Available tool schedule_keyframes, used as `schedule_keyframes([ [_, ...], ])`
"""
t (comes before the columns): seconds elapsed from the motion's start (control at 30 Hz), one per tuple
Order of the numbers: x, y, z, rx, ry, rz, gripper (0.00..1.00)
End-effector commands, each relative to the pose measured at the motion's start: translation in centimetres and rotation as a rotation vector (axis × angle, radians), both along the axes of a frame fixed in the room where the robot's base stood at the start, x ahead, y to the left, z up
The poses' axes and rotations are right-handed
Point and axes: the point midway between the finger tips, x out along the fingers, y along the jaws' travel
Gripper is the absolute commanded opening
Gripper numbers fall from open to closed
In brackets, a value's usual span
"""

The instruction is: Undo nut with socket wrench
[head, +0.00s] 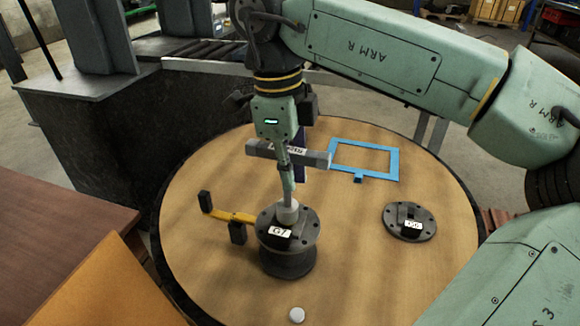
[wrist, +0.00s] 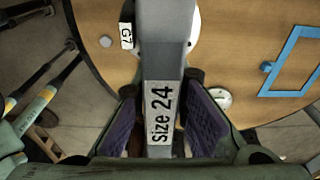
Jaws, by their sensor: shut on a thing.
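The socket wrench (head: 318,157) has a grey bar handle and a shaft that runs down to a pale round socket (head: 288,212). My gripper (head: 291,160) is shut on the handle. In the wrist view, the handle carries a "Size 24" label (wrist: 161,113) between my purple-padded fingers (wrist: 160,135). The socket sits over the top of a dark flanged cylinder (head: 289,257) labelled G7. The shaft looks nearly upright. No nut shows under the socket; whether the socket is seated on one cannot be told.
The round wooden table (head: 360,285) bears a blue frame (head: 393,165), a dark flange disc (head: 425,228), a yellow bar with black blocks (head: 230,215) beside the cylinder, and a small white round piece (head: 296,314) at the front.

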Motion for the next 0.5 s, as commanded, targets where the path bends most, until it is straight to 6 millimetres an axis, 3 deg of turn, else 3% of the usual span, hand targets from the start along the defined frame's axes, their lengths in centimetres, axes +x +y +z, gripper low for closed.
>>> schedule_keyframes([
  [0.17,0.0,0.1,0.41,0.004,0.001,0.147,0.0],
  [0.5,0.09,0.32,0.27,0.005,-0.001,0.785,0.0],
])
